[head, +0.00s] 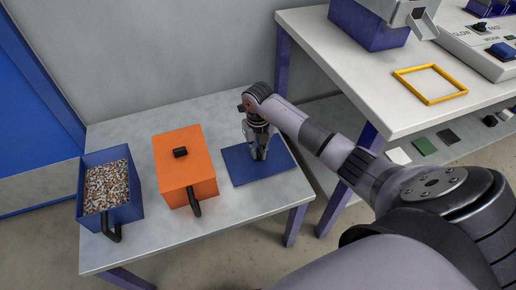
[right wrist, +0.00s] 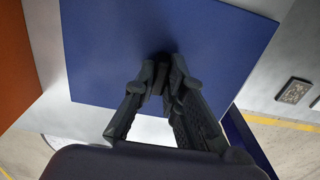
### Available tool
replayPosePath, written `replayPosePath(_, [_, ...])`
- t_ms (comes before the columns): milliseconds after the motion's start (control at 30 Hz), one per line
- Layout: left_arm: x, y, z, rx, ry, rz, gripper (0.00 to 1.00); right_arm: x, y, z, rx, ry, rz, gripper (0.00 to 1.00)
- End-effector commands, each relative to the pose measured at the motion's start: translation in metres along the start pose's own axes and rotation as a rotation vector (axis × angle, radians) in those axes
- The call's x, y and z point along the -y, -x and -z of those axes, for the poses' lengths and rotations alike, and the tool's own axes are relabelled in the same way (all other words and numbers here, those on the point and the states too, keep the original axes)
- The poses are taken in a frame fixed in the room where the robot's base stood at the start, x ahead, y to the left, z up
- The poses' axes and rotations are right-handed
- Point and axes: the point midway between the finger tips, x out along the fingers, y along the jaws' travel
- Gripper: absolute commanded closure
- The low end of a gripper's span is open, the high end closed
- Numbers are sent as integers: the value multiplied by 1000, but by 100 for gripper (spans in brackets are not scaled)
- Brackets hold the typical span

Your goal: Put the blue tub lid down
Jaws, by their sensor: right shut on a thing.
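The blue tub lid (head: 238,168) is a flat blue plate at the right part of the low grey table, to the right of the orange tub. It lies level, on the table top or very close above it; I cannot tell which. My right gripper (head: 259,156) points down at its middle and is shut on its dark knob, mostly hidden by the fingers. In the right wrist view the lid (right wrist: 110,45) fills the upper middle, with the gripper (right wrist: 160,82) closed at its centre. The blue tub (head: 124,214) stands open at the left, full of mixed granules. My left gripper is out of view.
The orange tub (head: 187,168), with an orange lid and black knob, stands between the blue tub and the lid. The low table (head: 190,245) is bare in front. A higher white bench (head: 390,110) with a yellow frame (head: 430,84) stands at the right.

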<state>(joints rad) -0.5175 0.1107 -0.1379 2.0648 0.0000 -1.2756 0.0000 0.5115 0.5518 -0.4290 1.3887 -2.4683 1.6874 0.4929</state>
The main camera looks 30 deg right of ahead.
Motion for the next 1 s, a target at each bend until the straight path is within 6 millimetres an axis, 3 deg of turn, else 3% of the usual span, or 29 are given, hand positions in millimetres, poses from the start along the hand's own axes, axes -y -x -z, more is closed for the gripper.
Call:
replayPosePath(333, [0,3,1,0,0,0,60,0,-2,0,1,-1,1,100])
replayPosePath(367, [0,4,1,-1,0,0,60,0,-2,0,0,-1,1,88])
replayPosePath(667, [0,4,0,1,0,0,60,0,-1,0,0,-1,0,69])
replayPosePath(1000, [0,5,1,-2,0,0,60,0,0,0,1,0,0,69])
